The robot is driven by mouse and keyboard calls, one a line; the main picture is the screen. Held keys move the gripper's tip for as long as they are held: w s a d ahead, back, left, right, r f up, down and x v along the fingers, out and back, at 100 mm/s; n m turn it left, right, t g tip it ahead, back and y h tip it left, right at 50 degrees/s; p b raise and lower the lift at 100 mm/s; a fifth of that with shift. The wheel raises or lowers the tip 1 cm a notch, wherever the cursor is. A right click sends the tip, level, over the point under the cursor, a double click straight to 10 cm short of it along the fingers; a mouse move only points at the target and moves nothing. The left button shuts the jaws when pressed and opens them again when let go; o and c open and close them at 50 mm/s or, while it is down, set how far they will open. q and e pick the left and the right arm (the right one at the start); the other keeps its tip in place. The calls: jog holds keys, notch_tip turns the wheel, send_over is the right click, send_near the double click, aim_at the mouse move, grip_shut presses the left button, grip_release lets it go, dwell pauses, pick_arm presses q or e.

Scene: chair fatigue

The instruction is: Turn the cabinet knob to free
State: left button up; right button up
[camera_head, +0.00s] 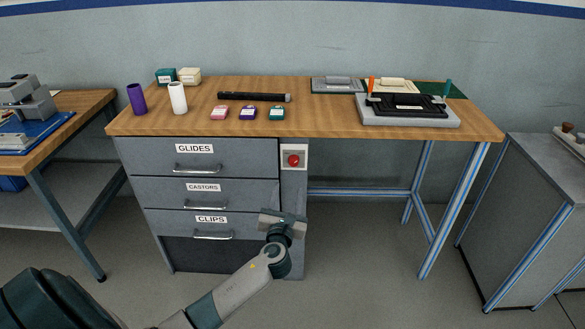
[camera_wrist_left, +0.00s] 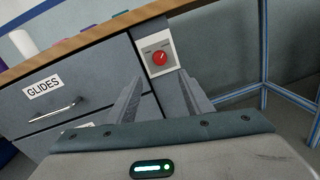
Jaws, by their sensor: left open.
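The cabinet knob (camera_head: 293,160) is a small red knob on a white plate (camera_head: 293,168), on the grey strip right of the top drawer. In the left wrist view the red knob (camera_wrist_left: 160,57) shows above and between the fingertips, with a pale mark on it. My left gripper (camera_head: 284,216) is in front of the cabinet, below the knob and apart from it. In the left wrist view its two fingers (camera_wrist_left: 158,85) are spread and empty. My right gripper is not in view.
The cabinet has drawers labelled GLIDES (camera_head: 195,165), CASTORS (camera_head: 203,188) and CLIPS (camera_head: 211,219), all closed. The wooden bench top (camera_head: 330,115) overhangs above the knob. Blue bench legs (camera_head: 455,210) stand to the right, with open floor (camera_head: 375,260) in front.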

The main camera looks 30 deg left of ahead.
aim_at(293, 164)
pick_arm(q)
jog(key=b+x, duration=0.1)
jog(key=x, duration=1.1)
jog(key=shift+w+a, duration=0.1)
jog(key=shift+w, duration=0.15)
jog(key=shift+w+a, duration=0.15)
jog(key=shift+w, duration=0.2)
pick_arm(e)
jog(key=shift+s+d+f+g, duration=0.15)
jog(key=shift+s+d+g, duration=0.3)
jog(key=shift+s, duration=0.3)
pick_arm(q)
jog(key=shift+c, duration=0.5)
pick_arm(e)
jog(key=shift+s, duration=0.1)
